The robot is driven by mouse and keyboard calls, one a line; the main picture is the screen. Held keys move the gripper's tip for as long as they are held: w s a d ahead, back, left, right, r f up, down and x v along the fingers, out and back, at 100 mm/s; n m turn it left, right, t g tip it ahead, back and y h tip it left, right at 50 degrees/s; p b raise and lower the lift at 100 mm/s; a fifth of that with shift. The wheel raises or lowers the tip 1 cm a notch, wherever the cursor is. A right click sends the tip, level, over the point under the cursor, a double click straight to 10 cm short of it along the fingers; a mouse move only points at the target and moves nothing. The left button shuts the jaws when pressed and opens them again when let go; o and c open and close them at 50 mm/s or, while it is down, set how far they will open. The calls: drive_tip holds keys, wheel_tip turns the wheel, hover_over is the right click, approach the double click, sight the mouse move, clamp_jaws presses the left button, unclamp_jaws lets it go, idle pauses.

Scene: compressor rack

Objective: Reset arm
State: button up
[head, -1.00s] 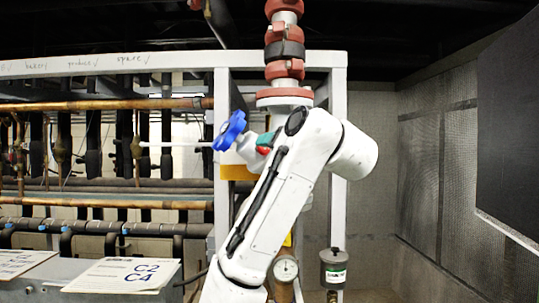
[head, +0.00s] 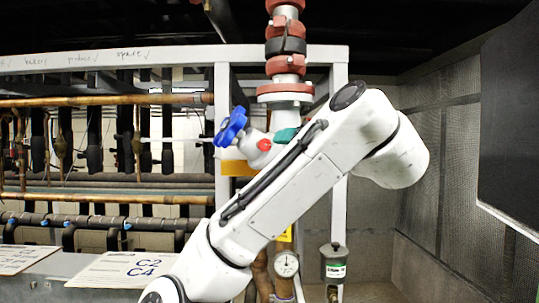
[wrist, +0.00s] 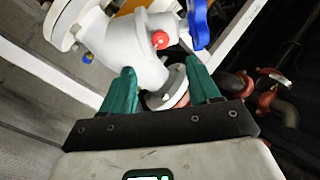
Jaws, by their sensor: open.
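My gripper (wrist: 160,66) shows in the wrist view with its two green fingers spread apart and nothing held between them. Beyond the fingers is a white valve body (wrist: 130,52) with a red knob (wrist: 160,40). A blue handwheel (wrist: 198,22) is at the top, above the right finger. In the head view, my white arm crosses the middle, bent with its elbow up at the right. Most of my gripper is hidden behind the arm there; only a bit of green shows right of the red knob (head: 264,145). The blue handwheel (head: 231,127) is left of it.
A gauge (head: 286,265) and a dark canister (head: 334,262) are low down. Copper pipes (head: 110,101) fill the left. Mesh wall (head: 440,170) stands at right.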

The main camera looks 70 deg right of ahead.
drive_tip(key=w+a+f+n+g+y+b, duration=0.1)
drive_tip(key=w+a+f+n+y, duration=0.15)
drive_tip(key=w+f, duration=0.65)
drive_tip(key=w+a+f+n+g+y+b, duration=0.1)
drive_tip(key=a+f+n+g+y, duration=0.15)
drive_tip(key=f, duration=0.75)
drive_tip(key=w+a+f+n+g+y, duration=0.15)
drive_tip(key=a+f, duration=0.25)
drive_tip(key=f, duration=0.7)
drive_tip(key=w+a+f+n+g+y+b, duration=0.1)
drive_tip(key=w+a+f+n, duration=0.15)
drive_tip(key=f, duration=0.75)
drive_tip(key=s+a+f+n+g+y, duration=0.1)
drive_tip(key=s+a+f, duration=0.15)
drive_tip(key=f, duration=0.35)
drive_tip(key=s+a+f+n+g+b, duration=0.1)
drive_tip(key=s+a+f, duration=0.15)
drive_tip(key=f, duration=0.25)
drive_tip(key=s+a+f+n+g+y, duration=0.1)
drive_tip(key=s+a+f, duration=0.15)
drive_tip(key=f, duration=0.35)
drive_tip(key=s+a+f+n+g+y, duration=0.1)
drive_tip(key=s+a+f+g, duration=0.1)
drive_tip(key=s+a+f, duration=0.2)
drive_tip(key=s+a+f+n+g+b, duration=0.1)
drive_tip(key=s+a+f, duration=0.3)
drive_tip(key=s+f, duration=0.6)
drive_tip(key=shift+s+a+f+g+y, duration=0.25)
drive_tip(key=shift+s+a+g+y, duration=0.1)
drive_tip(key=shift+g, duration=0.15)
